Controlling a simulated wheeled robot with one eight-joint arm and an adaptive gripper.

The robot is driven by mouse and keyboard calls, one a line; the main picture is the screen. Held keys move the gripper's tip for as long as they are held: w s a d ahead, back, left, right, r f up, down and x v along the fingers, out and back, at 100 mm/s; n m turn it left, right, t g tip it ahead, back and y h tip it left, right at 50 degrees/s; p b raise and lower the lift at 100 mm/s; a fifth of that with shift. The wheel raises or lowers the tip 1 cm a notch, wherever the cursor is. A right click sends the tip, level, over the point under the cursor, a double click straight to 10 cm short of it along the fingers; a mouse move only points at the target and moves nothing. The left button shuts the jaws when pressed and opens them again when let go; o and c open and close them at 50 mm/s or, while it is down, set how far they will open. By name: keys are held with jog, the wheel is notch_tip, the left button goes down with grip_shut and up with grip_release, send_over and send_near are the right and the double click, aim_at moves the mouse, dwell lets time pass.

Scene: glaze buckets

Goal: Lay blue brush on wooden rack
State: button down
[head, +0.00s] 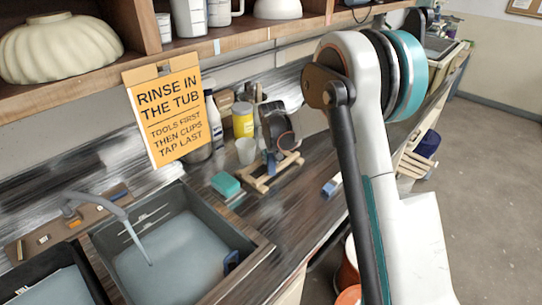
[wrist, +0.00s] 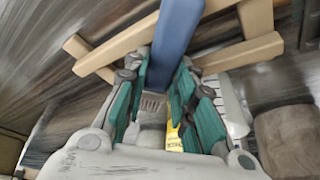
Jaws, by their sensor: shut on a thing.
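The blue brush (wrist: 178,35) is held between the teal-padded fingers of my gripper (wrist: 163,75), which is shut on it. In the wrist view its blue handle runs from the fingers up to the top edge. In the head view a small part of the blue brush (head: 271,165) shows below my gripper (head: 272,150), at the rack. The wooden rack (head: 262,186) stands on the dark counter, and its pale bars (wrist: 118,48) lie on both sides of the handle in the wrist view. I cannot tell whether the brush touches the rack.
A teal sponge (head: 225,185) lies left of the rack, beside the water-filled sink (head: 170,250). A white cup (head: 246,151), a yellow-labelled jar (head: 242,122) and a bottle (head: 214,120) stand behind. A blue-and-white item (head: 331,186) lies to the right. An orange sign (head: 167,112) hangs above.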

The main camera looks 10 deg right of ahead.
jog(key=shift+f, duration=0.15)
jog(key=c, duration=1.2)
grip_release()
jog(key=shift+c, duration=0.2)
jog(key=shift+r, duration=0.2)
